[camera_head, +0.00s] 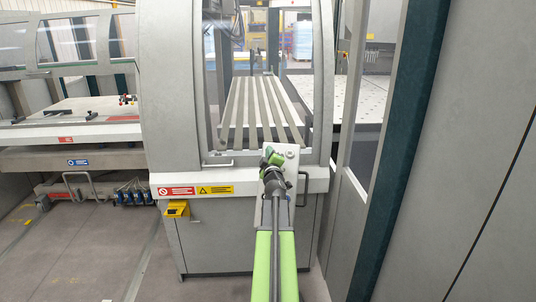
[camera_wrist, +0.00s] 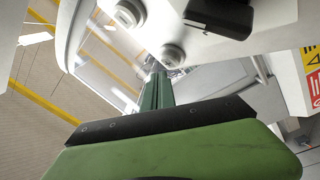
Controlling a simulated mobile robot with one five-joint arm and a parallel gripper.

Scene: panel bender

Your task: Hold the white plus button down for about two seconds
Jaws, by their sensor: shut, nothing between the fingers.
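My gripper (camera_head: 270,156), green with dark parts, is shut and empty in front of the pale control plate (camera_head: 291,166) on the machine's front ledge. In the head view one small round pale button (camera_head: 290,154) shows just right of the gripper; the rest of the plate is partly hidden behind it. No plus mark is readable, and neither button looks clearly pressed.
A black block (camera_wrist: 220,15) sits on the plate beside the buttons. Red and yellow warning labels (camera_head: 196,190) and a yellow box (camera_head: 177,208) are on the machine's front, left of my arm. A grey door post (camera_head: 352,190) stands close on the right. Floor is clear at left.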

